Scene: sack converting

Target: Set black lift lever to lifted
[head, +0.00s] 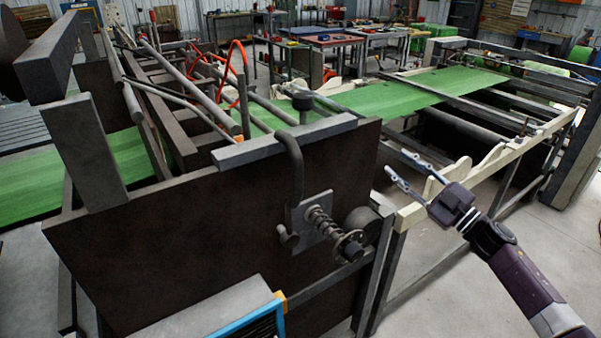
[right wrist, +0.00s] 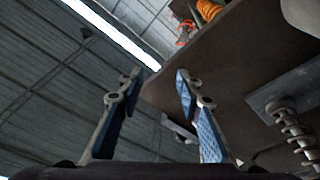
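A dark curved lever (head: 293,165) hangs on the front of the brown machine panel (head: 170,235) in the head view. It bends over near the panel's top edge and runs down to a rounded knob at its lower end. I take it for the black lift lever, though its colour is close to the panel's. My right gripper (head: 398,163) is open and empty, to the right of the panel and apart from the lever. In the right wrist view its two fingers (right wrist: 157,80) stand spread, with nothing held between them. My left gripper is not in view.
A spring on a plate (head: 319,220) and a round dark ball (head: 362,225) sit right of the lever; the spring also shows in the wrist view (right wrist: 296,130). A cream rail (head: 480,170) runs behind my right gripper. A blue-edged box (head: 232,312) stands low in front.

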